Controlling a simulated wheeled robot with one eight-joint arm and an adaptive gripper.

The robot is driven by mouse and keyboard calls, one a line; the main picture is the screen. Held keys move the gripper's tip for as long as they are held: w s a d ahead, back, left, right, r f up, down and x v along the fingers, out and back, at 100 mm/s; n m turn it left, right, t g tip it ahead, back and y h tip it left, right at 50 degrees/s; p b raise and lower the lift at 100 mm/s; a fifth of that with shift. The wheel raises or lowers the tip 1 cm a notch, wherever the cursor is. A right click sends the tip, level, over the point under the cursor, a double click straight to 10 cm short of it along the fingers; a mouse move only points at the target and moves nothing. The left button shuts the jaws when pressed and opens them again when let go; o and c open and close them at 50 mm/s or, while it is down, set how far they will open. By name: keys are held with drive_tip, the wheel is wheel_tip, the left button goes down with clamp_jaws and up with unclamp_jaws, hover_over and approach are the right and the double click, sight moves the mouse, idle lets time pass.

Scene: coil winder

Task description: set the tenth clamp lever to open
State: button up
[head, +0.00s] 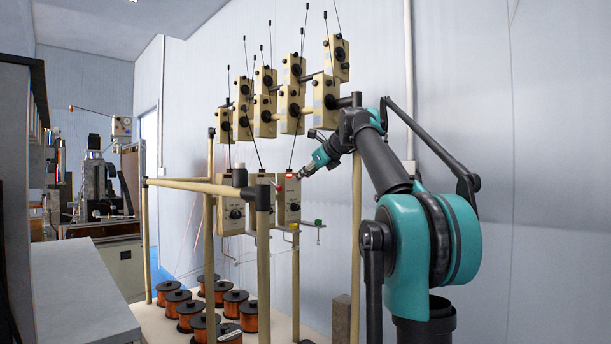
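A tan metal frame (180,183) carries several tan tensioner boxes (333,92) with black knobs and thin rods along its upper rail. Lower tan control boxes (289,200) with dials hang below them. My arm reaches in from the right, and my gripper (299,176) is at the top of the rightmost lower box, near a small red part. The gripper is small and partly lost against the box, so I cannot tell whether its fingers are open or touch anything. No clamp lever can be singled out as the tenth, and lever positions are too small to read.
Several copper wire spools (227,309) stand on the pale base under the frame. The right wall side is clear.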

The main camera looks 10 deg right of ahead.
drive_tip(key=v, duration=1.2)
drive_tip(key=s+a+f+n+g+h, duration=0.1)
drive_tip(key=s+f+n, duration=0.3)
drive_tip(key=f, duration=0.9)
drive_tip(key=s+a+f+n+g+h, duration=0.15)
drive_tip(key=f+n, duration=0.45)
drive_tip(key=f, duration=0.7)
drive_tip(key=s+a+f+n+g, duration=0.15)
drive_tip(key=f+n, duration=0.35)
drive_tip(key=f, duration=0.8)
drive_tip(key=s+d+f+n+g+h, duration=0.1)
drive_tip(key=s+f+n, duration=0.4)
drive_tip(key=s+f, duration=0.7)
drive_tip(key=s+d+f+n+g+h, duration=0.1)
drive_tip(key=s+f+n, duration=0.5)
drive_tip(key=s+f, duration=0.7)
wheel_tip(320, 180, down, 4)
drive_tip(key=shift+s+d+n+g+h, duration=0.3)
drive_tip(key=shift+s+d+h, duration=0.05)
drive_tip(key=shift+d+h, duration=0.35)
